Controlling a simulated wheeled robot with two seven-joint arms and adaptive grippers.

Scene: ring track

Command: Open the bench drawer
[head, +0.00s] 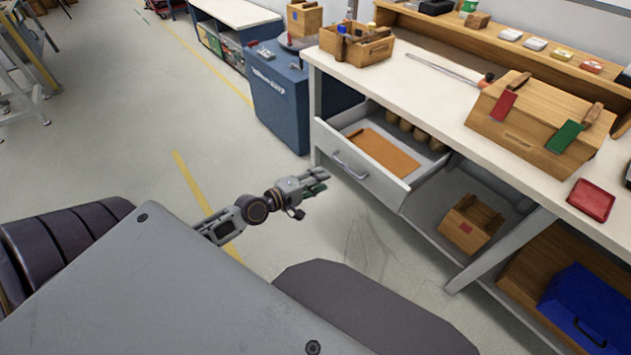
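The bench drawer (368,176) stands pulled out from under the workbench (420,88). Its grey front carries a curved metal handle (349,167). Inside I see a flat orange-brown panel (383,152) and several round brown items (412,130) at the back. My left gripper (318,181) is in front of the drawer, to the left of the handle in the picture, and looks apart from it. Its fingers are small and seen from the side, so I cannot tell whether they are open. My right gripper is not in view.
A blue cabinet (280,100) stands left of the drawer. A wooden toolbox (530,122) and a tool caddy (357,45) sit on the bench. A wooden box (470,222) and a blue case (588,310) lie below. Open floor (120,120) extends to the left.

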